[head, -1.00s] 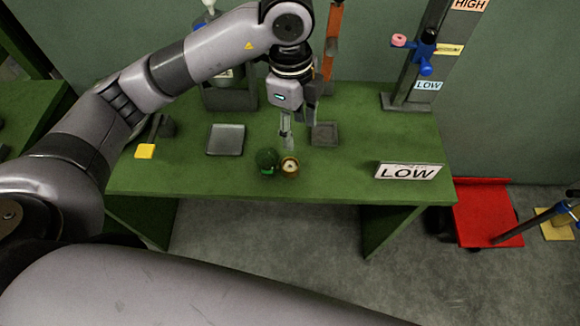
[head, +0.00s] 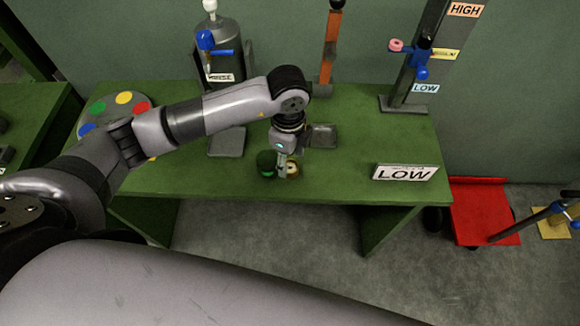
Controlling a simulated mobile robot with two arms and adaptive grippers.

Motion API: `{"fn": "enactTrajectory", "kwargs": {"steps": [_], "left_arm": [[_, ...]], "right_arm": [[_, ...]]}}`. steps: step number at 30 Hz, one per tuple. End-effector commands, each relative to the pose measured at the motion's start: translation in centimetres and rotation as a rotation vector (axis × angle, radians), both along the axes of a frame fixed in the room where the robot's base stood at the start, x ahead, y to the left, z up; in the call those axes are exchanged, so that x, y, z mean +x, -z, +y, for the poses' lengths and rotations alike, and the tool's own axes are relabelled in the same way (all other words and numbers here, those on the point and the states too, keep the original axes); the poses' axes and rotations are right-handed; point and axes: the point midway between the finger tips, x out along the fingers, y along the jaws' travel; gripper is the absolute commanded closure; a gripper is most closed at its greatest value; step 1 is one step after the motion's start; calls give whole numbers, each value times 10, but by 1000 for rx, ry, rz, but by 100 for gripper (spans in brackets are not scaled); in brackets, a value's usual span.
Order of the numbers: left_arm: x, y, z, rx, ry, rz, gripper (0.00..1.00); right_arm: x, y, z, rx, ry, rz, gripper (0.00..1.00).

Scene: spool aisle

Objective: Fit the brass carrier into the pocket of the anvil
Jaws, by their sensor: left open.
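The brass carrier (head: 294,170), a small round brass-coloured piece with a pale centre, stands near the table's front edge. My left gripper (head: 283,172) is open and points down at it, its fingers overlapping the carrier's left side in the picture. I cannot tell whether they touch it. A dark grey square block with a recessed top (head: 323,136), which looks like the anvil with its pocket, lies behind and to the right, partly hidden by the gripper. My right gripper is not in view.
A dark green round object (head: 266,162) stands just left of the carrier. A flat grey plate (head: 226,146) lies farther left, partly under my arm. A LOW sign (head: 406,172) stands at the right of the green table (head: 350,182). A grey cylinder (head: 222,50) stands behind.

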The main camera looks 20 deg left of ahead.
Motion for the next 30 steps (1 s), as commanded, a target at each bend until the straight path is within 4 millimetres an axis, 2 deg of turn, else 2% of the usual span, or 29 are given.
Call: {"fn": "enactTrajectory", "kwargs": {"steps": [4, 9, 17, 30], "left_arm": [[4, 20, 2, 3, -1, 6, 52], [4, 40, 1, 0, 0, 4, 52], [5, 43, 1, 0, 1, 1, 53], [5, 42, 1, 0, 1, 2, 82]], "right_arm": [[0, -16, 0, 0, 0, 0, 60], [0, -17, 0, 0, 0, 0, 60], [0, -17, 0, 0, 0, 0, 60], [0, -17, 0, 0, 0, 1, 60]]}}
